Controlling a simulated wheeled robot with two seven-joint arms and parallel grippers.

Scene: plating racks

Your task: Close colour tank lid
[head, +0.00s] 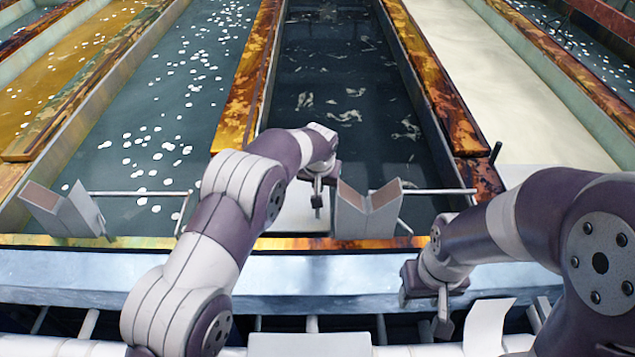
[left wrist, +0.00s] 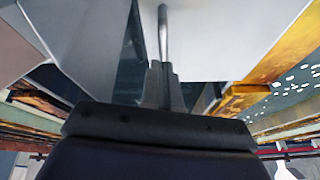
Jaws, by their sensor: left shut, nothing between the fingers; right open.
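A pale flat panel (head: 295,212) lies across the near end of the dark middle tank (head: 335,75); I cannot tell for sure if it is the colour tank lid. My left gripper (head: 318,206) is shut and empty, pointing down over this panel beside a grey V-shaped bracket. In the left wrist view its fingertips (left wrist: 163,68) are together, in line with a thin metal rod (left wrist: 163,30) in front of a pale surface (left wrist: 215,35); contact is unclear. My right gripper (head: 443,322) is open and empty, low in front of the tank edge.
A grey V-shaped bracket (head: 368,212) with a rod (head: 440,191) stands right of my left gripper. Another bracket (head: 65,212) stands at the left. Rusty orange dividers (head: 247,75) separate the tanks. A cream tank (head: 500,75) lies at the right. Pale pipes run along the front.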

